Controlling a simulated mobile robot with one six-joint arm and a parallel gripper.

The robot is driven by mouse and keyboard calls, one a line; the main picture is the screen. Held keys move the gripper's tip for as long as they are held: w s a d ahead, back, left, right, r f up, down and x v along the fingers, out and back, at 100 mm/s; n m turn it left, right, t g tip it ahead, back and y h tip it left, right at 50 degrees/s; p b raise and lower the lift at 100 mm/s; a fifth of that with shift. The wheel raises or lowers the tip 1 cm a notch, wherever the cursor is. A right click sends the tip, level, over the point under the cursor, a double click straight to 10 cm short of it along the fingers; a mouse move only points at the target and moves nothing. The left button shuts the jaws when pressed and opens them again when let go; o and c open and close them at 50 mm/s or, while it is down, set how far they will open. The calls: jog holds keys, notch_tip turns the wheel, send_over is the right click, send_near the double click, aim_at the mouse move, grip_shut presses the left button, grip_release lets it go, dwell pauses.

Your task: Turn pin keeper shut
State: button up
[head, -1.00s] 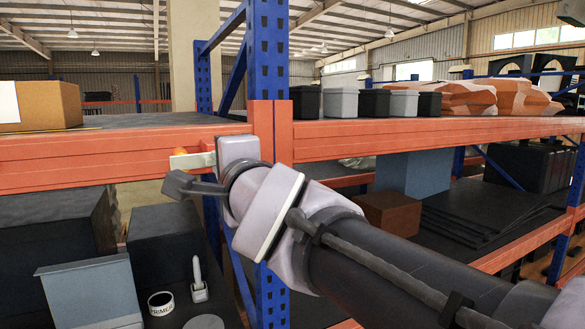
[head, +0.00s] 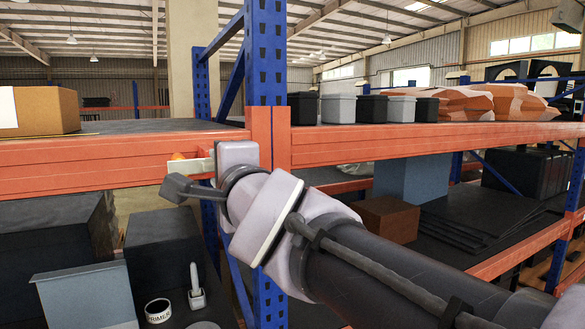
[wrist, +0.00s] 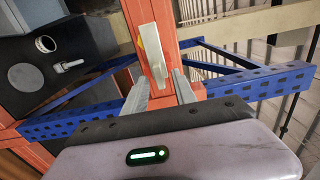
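The pin keeper is a pale cream bar (wrist: 153,58) lying along the face of the orange beam in the wrist view. A small yellow-orange piece shows at its upper left side. In the head view the keeper (head: 187,169) lies roughly level on the beam, left of the blue post. My gripper (wrist: 161,77) is open, with one grey finger on each side of the keeper's near end. Gaps show between the fingers and the bar. In the head view my wrist hides the fingers and the keeper's right end.
The orange beam (head: 80,163) joins the blue upright post (head: 267,60) close to my wrist. A cardboard box (head: 45,110) stands on the shelf at left. Below are a grey bin (head: 85,298), a primer tin (head: 158,310) and dark boxes.

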jog(key=p+v, duration=0.6)
jog(key=v, duration=1.1)
jog(key=shift+s, duration=0.2)
jog(key=d+f+n+g+h+b, duration=0.25)
jog(key=f+b, duration=0.25)
jog(key=f, duration=0.7)
jog(key=d+f+n+g+h+b, duration=0.15)
jog(key=d+f+b, duration=0.3)
jog(key=f, duration=0.65)
jog(key=s+d+f+n+g+h+b, duration=0.1)
jog(key=s+d+f+g+b, duration=0.1)
jog(key=f, duration=0.8)
jog(key=s+d+f+n+g+h+b, duration=0.2)
jog(key=s+d+f+b, duration=0.3)
jog(key=d+f, duration=0.3)
notch_tip(320, 180, down, 3)
jog(key=shift+s+f+g+h, duration=0.1)
jog(key=shift+s+g+h, duration=0.2)
jog(key=shift+s+g, duration=0.5)
jog(key=shift+s+d, duration=0.1)
